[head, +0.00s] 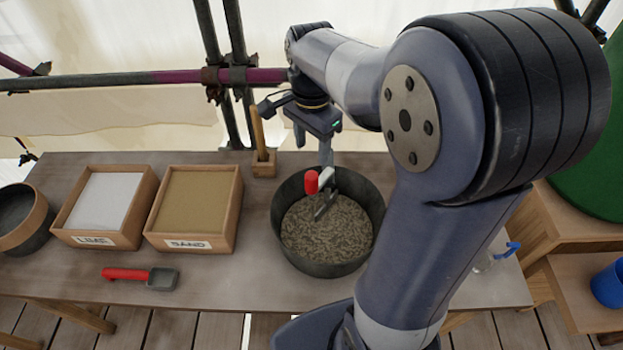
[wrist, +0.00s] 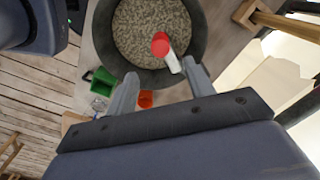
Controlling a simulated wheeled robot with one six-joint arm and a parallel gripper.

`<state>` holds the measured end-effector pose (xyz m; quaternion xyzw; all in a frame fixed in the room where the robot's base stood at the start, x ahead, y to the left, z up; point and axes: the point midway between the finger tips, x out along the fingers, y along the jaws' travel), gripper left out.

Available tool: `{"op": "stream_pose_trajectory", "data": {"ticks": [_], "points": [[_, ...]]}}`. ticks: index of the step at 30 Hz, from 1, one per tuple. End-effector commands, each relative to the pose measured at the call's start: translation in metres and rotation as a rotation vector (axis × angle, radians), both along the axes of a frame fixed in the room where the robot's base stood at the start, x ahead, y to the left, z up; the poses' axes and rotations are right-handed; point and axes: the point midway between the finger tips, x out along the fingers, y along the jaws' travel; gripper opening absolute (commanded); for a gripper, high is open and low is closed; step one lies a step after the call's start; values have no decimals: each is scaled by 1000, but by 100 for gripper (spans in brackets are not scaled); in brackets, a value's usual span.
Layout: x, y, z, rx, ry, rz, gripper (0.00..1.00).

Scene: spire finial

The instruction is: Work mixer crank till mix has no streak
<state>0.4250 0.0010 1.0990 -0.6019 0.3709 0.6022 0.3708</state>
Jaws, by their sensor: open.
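The mixer is a dark round pan (head: 279,225) on the bench, with a grey-brown, mottled mix (head: 325,238) in it. Its crank is a pale metal arm with a red knob (head: 312,181), standing over the mix. The pan (wrist: 200,25) and red knob (wrist: 160,46) also show in the wrist view. My gripper (head: 325,155) is above the far side of the pan, behind the knob. In the wrist view my gripper (wrist: 158,78) has its fingers apart and empty, with the knob just beyond the tips. Streaks are too fine to judge.
Boxes of lime (head: 102,203) and sand (head: 193,205) stand left of the pan, with a red-handled scoop (head: 142,277) in front. A wooden holder with a stick (head: 263,160) is behind. A clear jug (head: 490,261) stands at right. Scaffold poles run behind the bench.

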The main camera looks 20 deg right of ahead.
Motion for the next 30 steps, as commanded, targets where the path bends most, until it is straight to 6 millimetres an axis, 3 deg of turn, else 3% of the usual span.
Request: {"op": "stream_pose_trajectory", "data": {"ticks": [5,19,24,30], "points": [[1,0,-12,0,4,26,50],[0,0,-93,0,4,24,50],[0,0,-106,1,0,24,50],[1,0,-108,0,-1,23,50]]}}
